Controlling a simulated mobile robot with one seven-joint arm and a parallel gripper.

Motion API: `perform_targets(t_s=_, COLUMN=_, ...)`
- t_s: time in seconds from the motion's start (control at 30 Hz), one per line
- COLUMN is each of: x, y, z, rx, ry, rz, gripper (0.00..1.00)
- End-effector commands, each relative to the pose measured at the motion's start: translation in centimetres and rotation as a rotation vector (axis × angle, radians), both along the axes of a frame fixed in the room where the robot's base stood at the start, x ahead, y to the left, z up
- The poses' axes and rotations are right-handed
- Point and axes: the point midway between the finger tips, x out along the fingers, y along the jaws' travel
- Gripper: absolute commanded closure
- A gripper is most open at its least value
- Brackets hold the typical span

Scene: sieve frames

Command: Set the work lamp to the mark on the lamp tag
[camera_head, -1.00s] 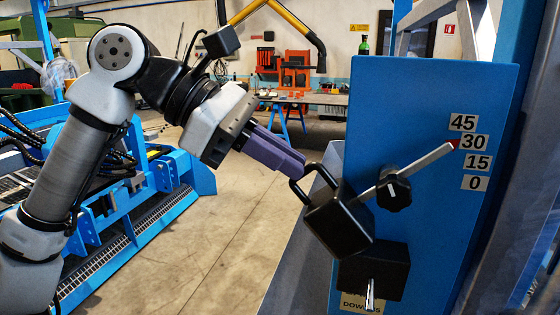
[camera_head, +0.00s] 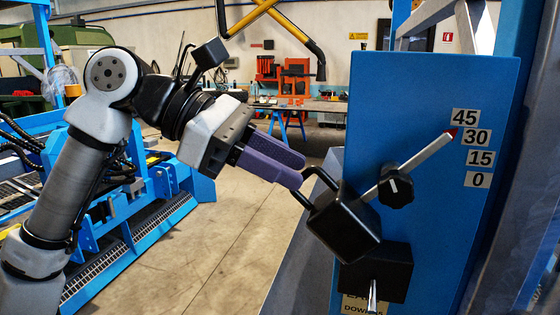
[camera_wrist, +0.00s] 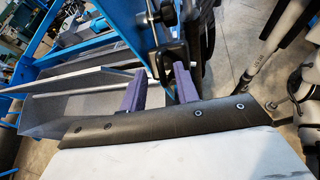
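The work lamp is a black box-shaped head (camera_head: 344,224) with a looped black handle (camera_head: 321,178), mounted on a blue panel (camera_head: 432,80). Its pale pointer (camera_head: 425,153) ends in a red tip between the 30 label (camera_head: 477,137) and the 45 label (camera_head: 465,116), nearer 30. A black knob (camera_head: 396,187) sits on the pointer. The lamp tag (camera_head: 361,305) is low on the panel; "DOWN" and part of a number show, the rest is hidden. My gripper (camera_head: 300,174) has its purple fingers spread at the handle's outer end; contact is unclear. The gap shows in the wrist view (camera_wrist: 160,80).
A lower black box (camera_head: 376,270) with a metal lever covers part of the tag. Labels 15 (camera_head: 481,158) and 0 (camera_head: 478,180) lie below 30. A blue machine (camera_head: 130,220) stands left, with open floor between. A grey trough (camera_wrist: 70,105) shows in the wrist view.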

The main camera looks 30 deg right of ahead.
Motion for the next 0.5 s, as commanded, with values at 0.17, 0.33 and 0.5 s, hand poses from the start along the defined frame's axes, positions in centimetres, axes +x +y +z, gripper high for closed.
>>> perform_targets(t_s=0.17, x=0.0, y=0.0, z=0.0, rx=0.001, ry=-0.001, rz=0.0, gripper=0.69)
perform_targets(t_s=0.33, x=0.5, y=0.7, z=0.4, rx=-0.001, ry=0.001, rz=0.001, gripper=0.69)
perform_targets(t_s=0.5, x=2.0, y=3.0, z=1.9, rx=-0.002, ry=0.001, rz=0.004, gripper=0.69)
